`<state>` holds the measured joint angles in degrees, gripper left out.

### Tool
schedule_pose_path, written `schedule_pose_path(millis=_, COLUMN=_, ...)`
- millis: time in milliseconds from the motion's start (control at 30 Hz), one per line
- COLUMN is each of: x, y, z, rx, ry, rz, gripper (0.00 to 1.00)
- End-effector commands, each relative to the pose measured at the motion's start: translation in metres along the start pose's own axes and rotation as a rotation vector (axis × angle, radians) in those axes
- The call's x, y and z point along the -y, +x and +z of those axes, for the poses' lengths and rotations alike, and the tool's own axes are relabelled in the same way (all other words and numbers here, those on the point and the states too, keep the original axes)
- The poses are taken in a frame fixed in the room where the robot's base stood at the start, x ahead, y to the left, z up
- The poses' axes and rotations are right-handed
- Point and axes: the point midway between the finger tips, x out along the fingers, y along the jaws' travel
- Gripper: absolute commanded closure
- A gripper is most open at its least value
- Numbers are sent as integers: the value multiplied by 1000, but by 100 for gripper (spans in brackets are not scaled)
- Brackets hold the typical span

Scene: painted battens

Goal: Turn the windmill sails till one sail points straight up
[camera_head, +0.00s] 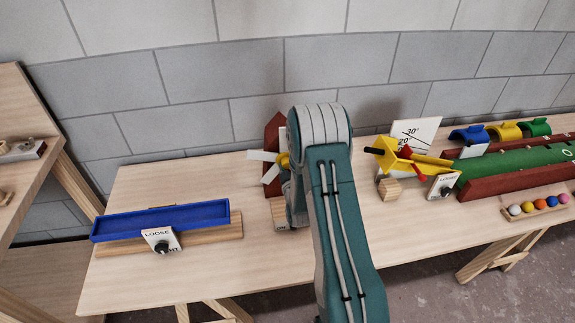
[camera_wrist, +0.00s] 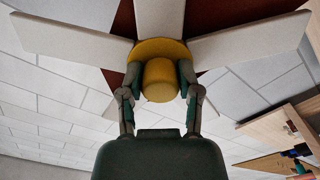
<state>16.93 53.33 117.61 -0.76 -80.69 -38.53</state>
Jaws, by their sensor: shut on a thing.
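The windmill has a dark red body (camera_head: 271,135) and stands on the table left of my arm, which hides its right side. Its white sails show around a yellow hub (camera_head: 283,160): one sail (camera_head: 262,156) points left, another (camera_head: 270,174) points down and left, and part of one (camera_head: 282,139) shows above the hub. In the wrist view, white sails spread left (camera_wrist: 70,38), right (camera_wrist: 250,43) and toward the top edge (camera_wrist: 159,17). My gripper (camera_wrist: 159,80) is shut on the yellow hub knob (camera_wrist: 161,88). In the head view my arm hides the gripper.
A blue tray (camera_head: 190,216) with a dial marked LOOSE (camera_head: 161,241) lies to the left. To the right are a yellow tilting piece (camera_head: 405,160), an angle card (camera_head: 414,131) and a green lane (camera_head: 520,157). Bare table lies between the blue tray and the windmill.

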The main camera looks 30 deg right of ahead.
Motion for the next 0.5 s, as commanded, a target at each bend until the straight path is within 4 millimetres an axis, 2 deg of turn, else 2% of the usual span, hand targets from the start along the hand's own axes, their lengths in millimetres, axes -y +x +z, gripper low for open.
schedule_pose_path(millis=33, x=1, y=4, z=-6, rx=-17, ry=-1, rz=-1, gripper=100)
schedule_pose_path(millis=200, x=1, y=4, z=-6, rx=-17, ry=-1, rz=-2, gripper=100)
schedule_pose_path(millis=233, x=1, y=4, z=-6, rx=-17, ry=-1, rz=-2, gripper=51)
schedule_pose_path(millis=300, x=1, y=4, z=-6, rx=-17, ry=0, rz=-2, gripper=21)
schedule_pose_path(millis=500, x=0, y=3, z=-5, rx=-13, ry=1, rz=1, gripper=21)
